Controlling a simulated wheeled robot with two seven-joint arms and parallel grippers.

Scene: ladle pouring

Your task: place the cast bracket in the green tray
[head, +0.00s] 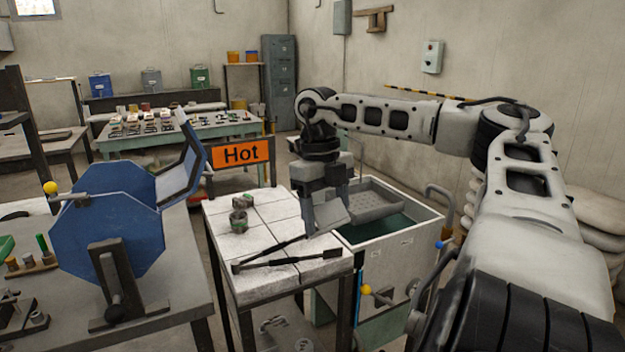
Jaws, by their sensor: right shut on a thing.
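My right gripper (326,205) hangs pointing down over the back right corner of the white-tiled table. It is shut on a grey, flat-sided piece (332,216) that looks like the cast bracket, partly hidden by the fingers. A green thing (5,246), perhaps the green tray, is cut off by the left edge on the grey bench; I see only its corner. My left gripper is not in view.
Long dark tongs (285,261) and small grey-green parts (239,218) lie on the tiled table (265,289). A tank (400,248) with a grey basket (376,205) stands to the right.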

